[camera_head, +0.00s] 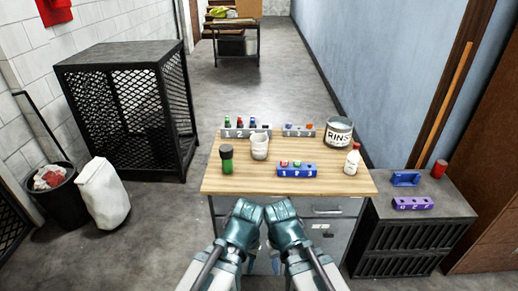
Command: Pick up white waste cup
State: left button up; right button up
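The white waste cup (259,147) stands upright near the middle of the wooden table (220,183), between a green bottle with a dark cap (227,159) and a blue rack (296,170). My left gripper (247,207) and my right gripper (280,207) are side by side at the table's front edge, short of the cup and apart from it. Their fingers are too small and too hidden to show whether they are open or shut. I see nothing held in them.
A grey rack (247,132) with small bottles stands behind the cup, beside another rack (299,131). A RINSE can (338,132) and a white bottle (352,160) stand at the right. A side cabinet (440,192) holds a purple rack (412,203). The table's front strip is clear.

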aim_at(258, 141)
jog(key=i+j, duration=0.15)
jog(key=j, duration=0.2)
jog(key=i+j+z, duration=0.1)
jog(key=j, duration=0.25)
jog(key=i+j, duration=0.2)
jog(key=j, duration=0.15)
jog(key=i+j+z, duration=0.1)
jog(key=j, duration=0.25)
jog(key=z, duration=1.4)
